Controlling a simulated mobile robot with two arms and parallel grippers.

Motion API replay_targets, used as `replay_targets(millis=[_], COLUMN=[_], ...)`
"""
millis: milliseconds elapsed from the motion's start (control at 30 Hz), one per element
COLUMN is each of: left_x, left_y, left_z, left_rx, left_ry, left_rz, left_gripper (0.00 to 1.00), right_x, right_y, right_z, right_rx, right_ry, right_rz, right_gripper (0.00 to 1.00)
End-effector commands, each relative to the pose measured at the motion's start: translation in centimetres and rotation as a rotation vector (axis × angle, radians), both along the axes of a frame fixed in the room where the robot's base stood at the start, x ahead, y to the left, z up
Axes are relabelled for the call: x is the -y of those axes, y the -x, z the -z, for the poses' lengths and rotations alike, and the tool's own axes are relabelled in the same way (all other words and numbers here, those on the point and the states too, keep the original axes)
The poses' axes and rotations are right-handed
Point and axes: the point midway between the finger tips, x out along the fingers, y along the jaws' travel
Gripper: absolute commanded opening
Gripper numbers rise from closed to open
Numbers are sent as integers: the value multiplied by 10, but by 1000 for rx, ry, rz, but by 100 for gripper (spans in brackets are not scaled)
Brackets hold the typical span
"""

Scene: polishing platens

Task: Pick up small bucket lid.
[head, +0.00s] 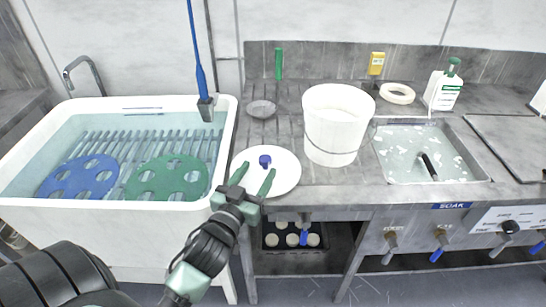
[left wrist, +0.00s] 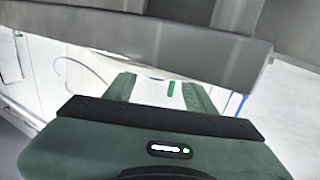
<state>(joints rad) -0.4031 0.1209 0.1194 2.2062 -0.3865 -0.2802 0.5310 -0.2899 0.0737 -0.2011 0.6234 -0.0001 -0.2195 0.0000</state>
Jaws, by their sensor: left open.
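The small bucket lid (head: 286,168) is a white disc with a blue knob (head: 265,160) at its middle. In the head view it lies flat near the front left edge of the counter, beside the white tub. The white bucket (head: 333,130) stands upright and open behind it to the right. My left gripper (head: 255,177) is open, its two green fingers pointing at the knob from the front and overlapping the lid's near part in the picture. I cannot tell whether they touch it. The left wrist view shows the open fingers (left wrist: 159,88) with nothing clearly held. My right gripper is not seen.
The white tub (head: 120,204) at the left holds water, a blue disc (head: 80,176) and a green disc (head: 166,178). A blue-handled brush (head: 200,75) stands at its right rim. A small grey bowl (head: 261,109) sits behind the lid. A soak basin (head: 420,150) is at the right.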

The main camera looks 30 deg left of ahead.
Motion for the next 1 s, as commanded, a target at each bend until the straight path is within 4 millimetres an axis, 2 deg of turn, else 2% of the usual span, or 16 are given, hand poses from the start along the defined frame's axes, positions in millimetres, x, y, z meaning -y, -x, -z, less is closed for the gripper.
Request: replay_targets(millis=[167,433,633,967,1000], left_x=[-1,-6,-10,-11,-11], left_y=[-10,-43,-71,-77,-77], left_z=[-1,-5,-5,-4,-4], left_rx=[1,2,0,-1,-1], left_ry=[0,-2,-1,0,0], left_rz=[1,0,1,0,0], left_gripper=[55,55,55,55,44], right_x=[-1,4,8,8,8], right_y=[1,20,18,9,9], right_z=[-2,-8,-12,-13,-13], right_rx=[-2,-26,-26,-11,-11], right_ry=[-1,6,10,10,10], right_rz=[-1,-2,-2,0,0], right_gripper=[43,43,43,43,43])
